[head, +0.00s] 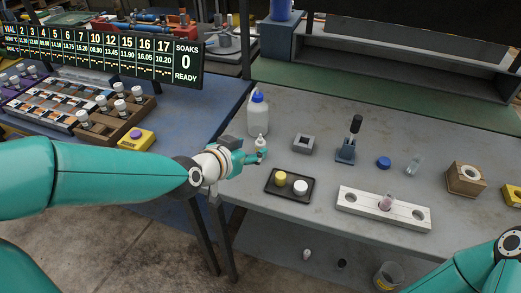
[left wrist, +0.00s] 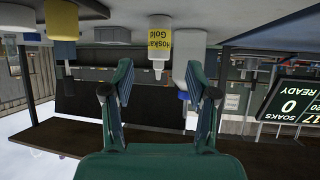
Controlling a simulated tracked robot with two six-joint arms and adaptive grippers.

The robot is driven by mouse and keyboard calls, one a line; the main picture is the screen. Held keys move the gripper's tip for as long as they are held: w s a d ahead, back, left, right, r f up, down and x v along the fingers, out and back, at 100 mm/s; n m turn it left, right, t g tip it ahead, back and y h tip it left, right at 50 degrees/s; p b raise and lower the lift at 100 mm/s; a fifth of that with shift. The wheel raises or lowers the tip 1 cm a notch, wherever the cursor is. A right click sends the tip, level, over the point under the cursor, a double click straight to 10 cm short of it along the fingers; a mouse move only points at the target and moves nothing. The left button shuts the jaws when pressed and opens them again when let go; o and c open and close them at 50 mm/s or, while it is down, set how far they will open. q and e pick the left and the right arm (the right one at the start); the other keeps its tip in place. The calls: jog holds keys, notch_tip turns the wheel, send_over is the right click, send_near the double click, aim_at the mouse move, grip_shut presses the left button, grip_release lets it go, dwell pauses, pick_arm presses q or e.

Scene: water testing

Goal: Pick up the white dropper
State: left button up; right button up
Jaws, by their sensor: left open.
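The white dropper (head: 260,143) is a small white bottle standing upright on the grey bench, just beyond my left gripper (head: 248,157). In the left wrist view, which is upside down, the dropper (left wrist: 160,42) has a yellow label and a narrow white nozzle. It shows between the two open fingers of my left gripper (left wrist: 159,85), and I see no contact. Of my right arm only a part shows at the lower right of the head view; its gripper is out of frame.
A large white bottle with a blue cap (head: 258,115) stands behind the dropper. A black tray (head: 288,195) with yellow and white pots lies to the right.

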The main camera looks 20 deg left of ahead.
aim_at(258, 144)
pick_arm(q)
jog(key=shift+x, duration=3.05)
jog(key=shift+d+r, duration=0.1)
jog(key=shift+r, duration=0.15)
jog(key=c, duration=0.7)
